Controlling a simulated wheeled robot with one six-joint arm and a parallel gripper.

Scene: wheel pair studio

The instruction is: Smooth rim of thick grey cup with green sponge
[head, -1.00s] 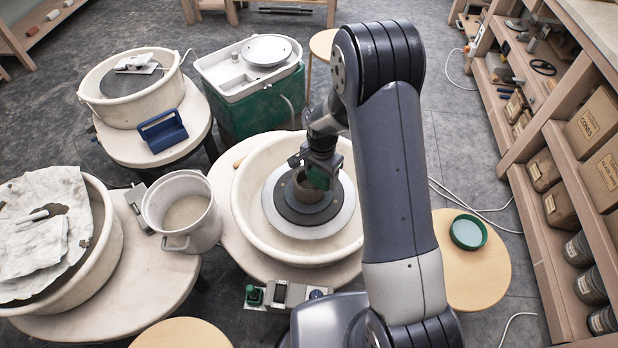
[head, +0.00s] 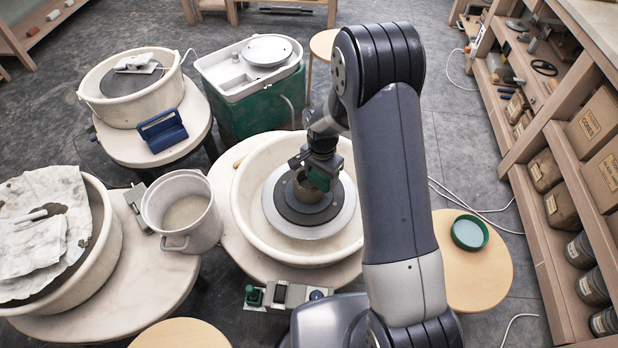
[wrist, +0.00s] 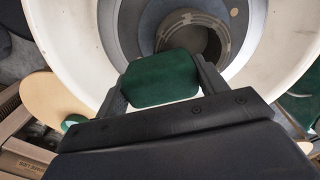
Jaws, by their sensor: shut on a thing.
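The thick grey cup (head: 306,192) stands upright on a dark round bat at the middle of the wheel; its open top also shows in the wrist view (wrist: 222,40). My gripper (head: 321,168) is shut on the green sponge (wrist: 160,82), with one finger at each end of it. The sponge shows as a small green patch at the cup's right side in the head view (head: 319,180). In the wrist view it overlaps the near edge of the cup's rim and hides part of it. I cannot tell whether sponge and rim touch.
The cream splash pan (head: 243,208) surrounds the wheel. A green dish (head: 468,233) sits on a round stool at right. Shelves line the right side.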

